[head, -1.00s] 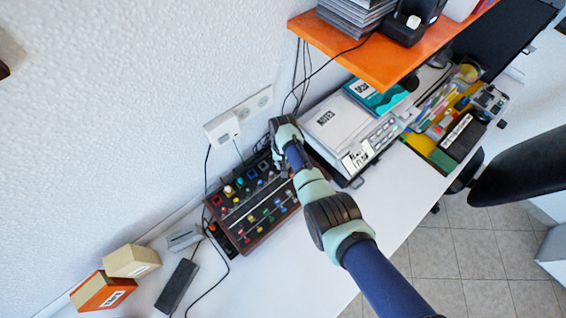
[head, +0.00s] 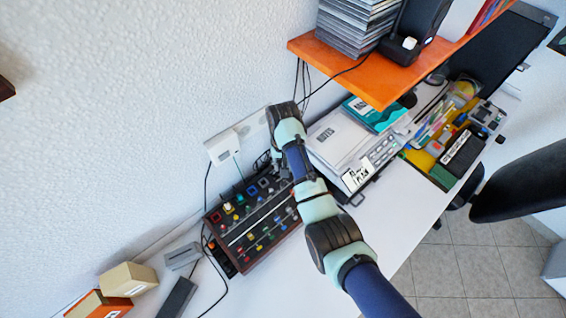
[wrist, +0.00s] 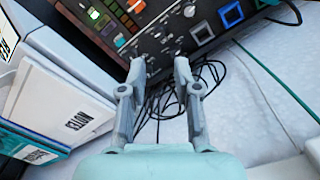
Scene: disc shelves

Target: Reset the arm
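My gripper (wrist: 160,75) shows in the wrist view with its two fingers apart and nothing between them. Beyond the fingertips are the dark edge of a control panel (wrist: 150,30) and a tangle of black cables (wrist: 185,85). In the head view my arm reaches in from the lower right, over the desk, toward the wall. Its wrist end is above the gap between the control panel (head: 275,228) and the notes box. The fingers are hidden there behind my arm.
A white box of notes (head: 338,135) stands right of my arm and also shows in the wrist view (wrist: 62,105). An orange shelf (head: 375,75) with discs (head: 350,30) overhangs the back right. The white desk (head: 290,275) is clear in front of the panel.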

